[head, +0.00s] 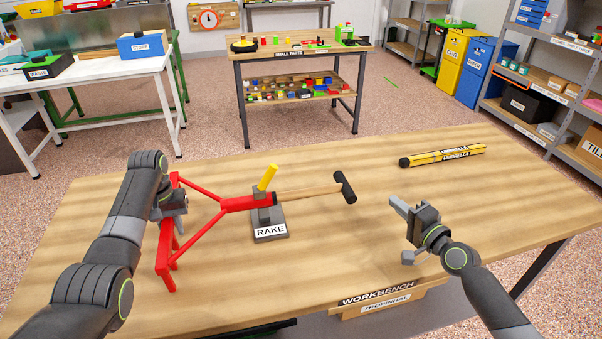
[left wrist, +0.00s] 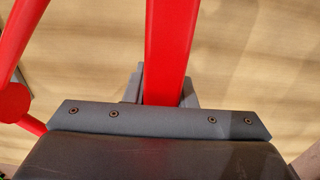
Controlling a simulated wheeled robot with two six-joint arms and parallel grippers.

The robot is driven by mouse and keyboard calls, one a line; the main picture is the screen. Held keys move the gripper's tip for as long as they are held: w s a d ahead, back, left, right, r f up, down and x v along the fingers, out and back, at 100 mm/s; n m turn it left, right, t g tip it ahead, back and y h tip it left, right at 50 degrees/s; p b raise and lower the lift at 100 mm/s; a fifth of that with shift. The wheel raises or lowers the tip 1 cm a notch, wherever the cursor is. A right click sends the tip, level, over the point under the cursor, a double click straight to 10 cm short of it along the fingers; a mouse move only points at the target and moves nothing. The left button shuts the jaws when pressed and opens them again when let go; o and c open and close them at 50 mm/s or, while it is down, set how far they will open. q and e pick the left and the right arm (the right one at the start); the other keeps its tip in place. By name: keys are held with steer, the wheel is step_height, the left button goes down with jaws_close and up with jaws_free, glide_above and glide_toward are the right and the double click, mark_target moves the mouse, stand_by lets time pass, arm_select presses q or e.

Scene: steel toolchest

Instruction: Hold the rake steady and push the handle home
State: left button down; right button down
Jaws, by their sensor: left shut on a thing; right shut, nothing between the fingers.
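The red rake (head: 236,204) lies at the left of the workbench, its neck resting in a dark grey stand (head: 272,235) labelled RAKE. A yellow peg-like piece (head: 267,178) sticks up, tilted, from the stand. The wooden handle (head: 305,192) lines up with the rake's neck and meets its dark end; how deep it sits is hidden. A black crossbar (head: 345,187) ends the handle at the right. My left gripper (head: 176,203) is shut on a red bar of the rake, also seen in the left wrist view (left wrist: 168,50). My right gripper (head: 400,205) is shut and empty, right of the crossbar and apart from it.
The workbench (head: 330,245) is otherwise clear in front and between the handle and my right gripper. A small-parts table (head: 300,50) and shelves (head: 540,70) stand beyond the bench.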

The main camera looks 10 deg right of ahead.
arm_select(q)
steer(key=shift+s+d+f, duration=0.1)
steer(key=shift+s+f, duration=0.1)
steer(key=shift+f, duration=0.15)
